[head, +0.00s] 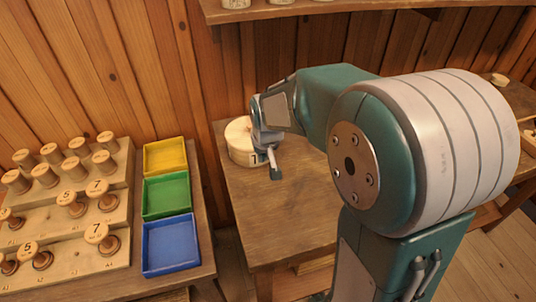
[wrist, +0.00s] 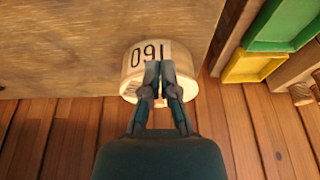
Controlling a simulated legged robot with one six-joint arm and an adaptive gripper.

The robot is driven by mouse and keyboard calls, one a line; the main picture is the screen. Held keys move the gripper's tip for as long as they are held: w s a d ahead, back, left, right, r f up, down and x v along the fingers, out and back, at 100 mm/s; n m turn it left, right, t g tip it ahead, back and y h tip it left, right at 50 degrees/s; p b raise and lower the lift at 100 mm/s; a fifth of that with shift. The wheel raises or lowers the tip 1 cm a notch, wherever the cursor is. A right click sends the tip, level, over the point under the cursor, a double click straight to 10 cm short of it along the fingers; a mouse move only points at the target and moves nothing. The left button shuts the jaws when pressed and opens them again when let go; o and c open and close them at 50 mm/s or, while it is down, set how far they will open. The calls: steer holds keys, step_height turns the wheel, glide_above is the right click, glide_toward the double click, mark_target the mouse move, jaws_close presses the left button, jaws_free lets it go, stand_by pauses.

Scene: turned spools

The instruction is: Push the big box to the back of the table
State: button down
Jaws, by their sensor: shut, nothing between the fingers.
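The big box (head: 239,139) is a round, pale wooden box. It stands at the back left of the brown table (head: 290,205), close to the plank wall. In the wrist view the box (wrist: 188,60) has a white label with dark digits, seen upside down. My gripper (head: 275,172) is at the box's right side in the head view and hides part of it. In the wrist view my gripper (wrist: 159,70) has its fingers together, overlapping the box and label. Nothing is held. I cannot tell whether the fingers touch the box.
On the left, a separate bench holds a stepped rack (head: 70,215) of numbered spools and yellow (head: 165,156), green (head: 166,195) and blue (head: 171,245) trays. A gap separates it from the table. A shelf (head: 300,10) hangs above. The tabletop's front is clear.

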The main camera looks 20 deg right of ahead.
mark_target(257, 165)
steer(key=x, duration=1)
steer(key=shift+w+d+f, duration=0.25)
steer(key=w, duration=0.3)
steer(key=shift+w+f, duration=0.1)
steer(key=shift+w, duration=0.1)
steer(key=shift+w+a, duration=0.3)
steer(key=shift+w, duration=0.1)
steer(key=shift+d, duration=0.2)
steer(key=shift+w, duration=0.25)
steer(key=w, duration=1)
steer(key=shift+a, duration=0.1)
